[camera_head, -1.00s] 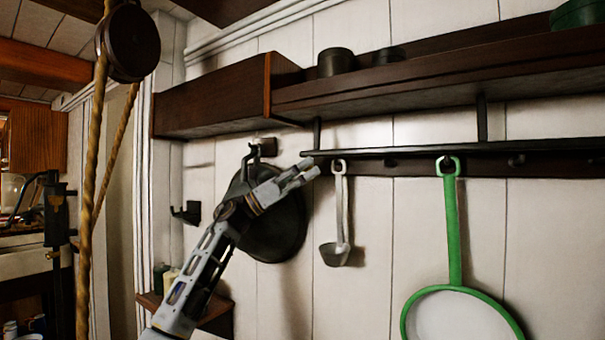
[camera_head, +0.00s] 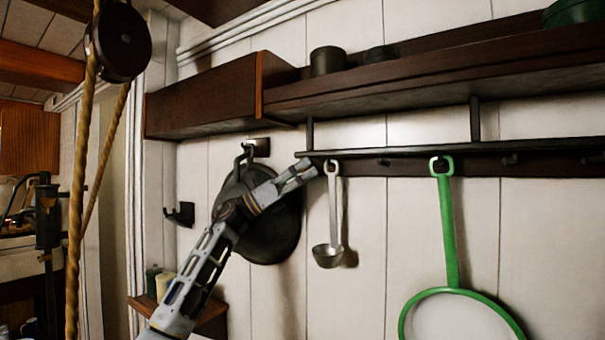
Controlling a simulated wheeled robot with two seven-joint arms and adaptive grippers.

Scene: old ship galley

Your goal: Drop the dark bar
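A long dark bar (camera_head: 420,149) runs level below the shelf, in front of the wall rail. Its left end is just above and beside the fingertips of my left gripper (camera_head: 305,172). The gripper points up and right, with its two fingers side by side. I cannot tell whether they are apart or shut, or whether they touch the bar. My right gripper does not show.
A steel ladle (camera_head: 333,225) hangs just right of my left gripper. A green-rimmed strainer (camera_head: 448,220) hangs farther right. A dark round pan (camera_head: 268,235) hangs behind my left arm. A wooden shelf (camera_head: 400,85) carrying pots is above. A rope pulley (camera_head: 122,40) hangs at left.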

